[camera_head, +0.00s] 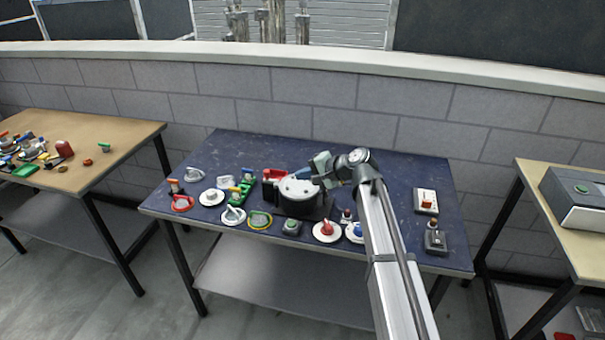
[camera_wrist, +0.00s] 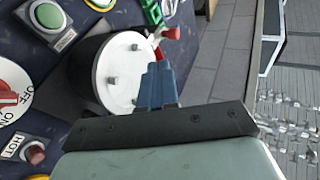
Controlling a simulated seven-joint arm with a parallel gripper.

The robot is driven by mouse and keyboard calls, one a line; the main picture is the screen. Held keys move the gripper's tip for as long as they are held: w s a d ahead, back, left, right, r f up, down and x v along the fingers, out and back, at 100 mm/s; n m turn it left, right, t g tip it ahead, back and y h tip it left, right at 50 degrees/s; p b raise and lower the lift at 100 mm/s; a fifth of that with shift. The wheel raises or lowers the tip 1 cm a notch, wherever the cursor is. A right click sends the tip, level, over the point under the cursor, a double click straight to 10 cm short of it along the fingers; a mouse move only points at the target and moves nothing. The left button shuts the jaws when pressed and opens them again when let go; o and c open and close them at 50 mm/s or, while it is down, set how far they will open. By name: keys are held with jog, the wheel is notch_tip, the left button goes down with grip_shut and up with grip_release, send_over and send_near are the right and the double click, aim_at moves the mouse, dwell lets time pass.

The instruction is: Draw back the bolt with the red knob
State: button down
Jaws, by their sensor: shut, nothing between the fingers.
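My gripper (camera_head: 303,174) is shut and empty, its blue fingers together over the back right part of a round white-topped black drum (camera_head: 297,188). In the wrist view, the fingertips (camera_wrist: 158,70) overlap the right edge of the white top (camera_wrist: 114,78), which carries small grey studs; I cannot tell whether they touch it. Just beyond the fingers is a red part (camera_wrist: 172,33) beside a small silvery piece. It shows as a red block (camera_head: 274,174) behind the drum's left side in the head view. I cannot tell if this is the bolt's red knob.
The dark blue table (camera_head: 390,180) is crowded in front and to the left with switches, rings and handles. A green button box (camera_wrist: 52,22), a red dial (camera_head: 326,229) and a small red button (camera_wrist: 33,153) stand near the drum. A grey block wall runs behind.

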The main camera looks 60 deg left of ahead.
send_near(269, 175)
jog(key=x, duration=0.5)
jog(key=shift+w+d+f, duration=0.1)
jog(key=shift+w+f, duration=0.05)
jog(key=shift+f, duration=0.15)
jog(key=shift+s+a, duration=0.35)
jog(key=shift+a, duration=0.2)
jog(key=shift+s+a, duration=1.2)
jog(key=shift+d, duration=0.1)
